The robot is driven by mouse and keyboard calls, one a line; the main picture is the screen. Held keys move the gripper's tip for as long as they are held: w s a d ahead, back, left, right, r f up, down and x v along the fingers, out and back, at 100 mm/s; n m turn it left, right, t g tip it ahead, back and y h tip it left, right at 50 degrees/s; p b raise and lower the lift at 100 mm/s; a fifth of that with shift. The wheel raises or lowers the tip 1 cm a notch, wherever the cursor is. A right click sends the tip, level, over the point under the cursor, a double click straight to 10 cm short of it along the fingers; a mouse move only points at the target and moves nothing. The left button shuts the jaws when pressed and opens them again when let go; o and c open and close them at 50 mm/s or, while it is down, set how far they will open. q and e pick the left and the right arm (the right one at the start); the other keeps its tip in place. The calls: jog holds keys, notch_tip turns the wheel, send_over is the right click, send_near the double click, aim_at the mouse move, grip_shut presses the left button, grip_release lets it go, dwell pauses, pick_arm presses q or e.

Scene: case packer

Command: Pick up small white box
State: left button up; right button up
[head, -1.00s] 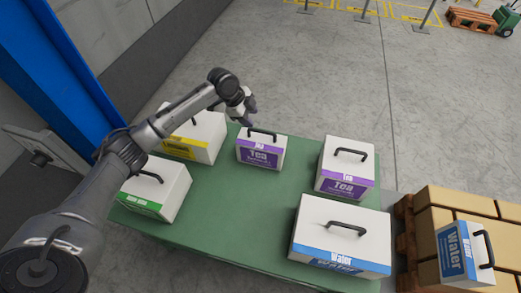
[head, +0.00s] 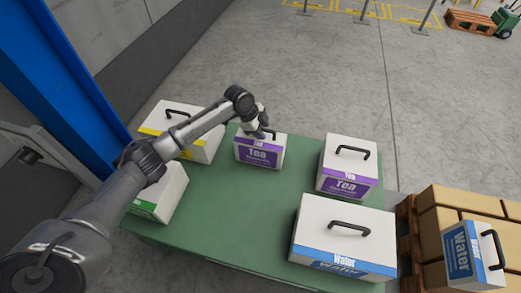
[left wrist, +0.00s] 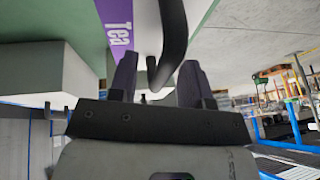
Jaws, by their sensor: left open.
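The small white box (head: 258,152) with a purple Tea label stands upright at the back middle of the green table (head: 235,215). It is the smaller of two Tea boxes. My left gripper (head: 264,124) is open at its black top handle, partly hiding it. In the left wrist view the handle (left wrist: 173,40) reaches down between the two open fingers (left wrist: 157,76), with the purple label (left wrist: 117,22) beside it. I cannot tell whether the fingers touch the handle. My right gripper is not in view.
A yellow-label box (head: 155,122) and a green-label box (head: 168,193) stand left, partly behind my arm. A larger Tea box (head: 347,152) and a wide Water box (head: 320,220) stand right. Another Water box (head: 460,252) sits on cartons (head: 445,200). The table's middle is bare.

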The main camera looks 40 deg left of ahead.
pick_arm(q)
jog(key=shift+w+d+f, duration=0.1)
jog(key=shift+f, duration=0.2)
grip_shut()
jog(key=shift+r, duration=0.1)
dwell(1.1)
